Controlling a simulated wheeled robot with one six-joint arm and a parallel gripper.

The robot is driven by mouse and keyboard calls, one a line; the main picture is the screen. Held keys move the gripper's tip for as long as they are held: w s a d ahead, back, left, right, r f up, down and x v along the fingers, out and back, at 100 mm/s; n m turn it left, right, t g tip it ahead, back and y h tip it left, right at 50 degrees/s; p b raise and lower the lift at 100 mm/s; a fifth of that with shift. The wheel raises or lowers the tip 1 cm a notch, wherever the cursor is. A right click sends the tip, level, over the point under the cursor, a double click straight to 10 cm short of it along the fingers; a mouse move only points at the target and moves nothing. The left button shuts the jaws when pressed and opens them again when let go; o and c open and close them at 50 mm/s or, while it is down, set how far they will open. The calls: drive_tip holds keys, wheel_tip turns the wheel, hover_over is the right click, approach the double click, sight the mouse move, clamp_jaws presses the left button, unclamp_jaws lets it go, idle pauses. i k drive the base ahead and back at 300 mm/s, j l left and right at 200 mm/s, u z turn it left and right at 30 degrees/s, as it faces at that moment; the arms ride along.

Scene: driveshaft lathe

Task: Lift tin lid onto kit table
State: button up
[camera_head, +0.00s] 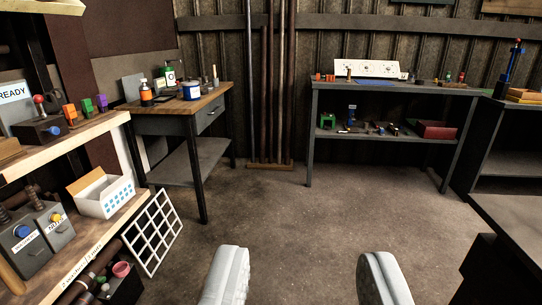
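My gripper (304,272) is at the bottom of the view. Its two pale fingers are wide apart with nothing between them, over bare floor. A small blue and white tin (191,91) stands on a wood-topped table (150,105) at the back left, far from my gripper. A tin lid is too small to make out clearly; I cannot tell if one sits on this tin. No table is marked as the kit table. A grey two-level table (400,90) stands at the back right with a white panel (368,69) and small parts.
A shelf unit (100,123) on the left holds an open white box (103,195), grey control boxes and coloured blocks. A white grid (153,232) leans beside it. Upright poles (267,90) stand at the back wall. A dark bench (510,215) edges the right. The middle floor is clear.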

sight(190, 81)
drive_tip(key=i+u, duration=0.1)
drive_tip(key=i, duration=0.7)
drive_tip(key=i+l+u, duration=0.1)
drive_tip(key=i, duration=0.75)
drive_tip(key=i+l+u, duration=0.35)
drive_tip(key=i, duration=0.25)
drive_tip(key=i+l+u, duration=0.35)
drive_tip(key=i, duration=0.2)
